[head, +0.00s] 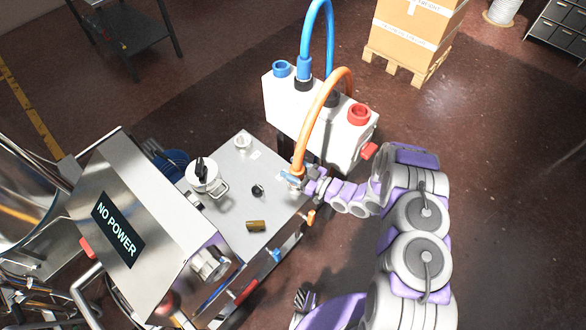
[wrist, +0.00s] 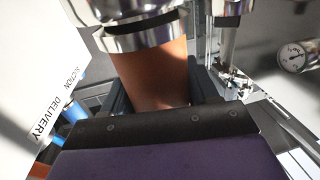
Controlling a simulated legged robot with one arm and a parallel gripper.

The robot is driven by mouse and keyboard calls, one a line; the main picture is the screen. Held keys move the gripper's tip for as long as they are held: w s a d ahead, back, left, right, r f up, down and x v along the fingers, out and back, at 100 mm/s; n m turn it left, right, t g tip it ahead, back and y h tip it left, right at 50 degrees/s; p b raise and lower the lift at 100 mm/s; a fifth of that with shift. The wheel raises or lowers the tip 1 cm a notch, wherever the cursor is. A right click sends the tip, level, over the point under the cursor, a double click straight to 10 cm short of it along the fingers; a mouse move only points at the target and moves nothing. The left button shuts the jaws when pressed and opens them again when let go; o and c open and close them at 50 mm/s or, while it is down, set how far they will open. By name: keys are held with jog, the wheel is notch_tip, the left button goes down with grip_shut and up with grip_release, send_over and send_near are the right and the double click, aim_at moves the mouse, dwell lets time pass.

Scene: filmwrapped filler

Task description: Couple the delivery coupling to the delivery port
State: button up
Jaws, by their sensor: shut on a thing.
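My gripper (head: 307,184) is at the far right edge of the steel machine top, shut around the end of an orange hose (head: 303,130). In the wrist view the hose (wrist: 150,75) sits between the dark jaws of my gripper (wrist: 160,95). A shiny metal collar, the delivery coupling (wrist: 140,40), shows at the hose end, beyond the jaws. The hose arches back to the white pump box (head: 310,115). An orange-handled fitting (head: 309,217) is on the machine's side, nearer than my gripper.
The steel top (head: 232,222) carries a lidded white pot (head: 205,178), a brass cylinder (head: 256,226) and a black knob (head: 258,190). A "NO POWER" display (head: 117,230) stands left. In the wrist view, a white panel (wrist: 35,60) reads "DELIVERY" and a gauge (wrist: 292,56) is right.

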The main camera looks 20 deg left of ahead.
jog(key=shift+f, duration=0.2)
jog(key=o, duration=1.5)
jog(key=p+v, duration=0.2)
jog(key=v, duration=1.5)
jog(key=shift+d, duration=0.2)
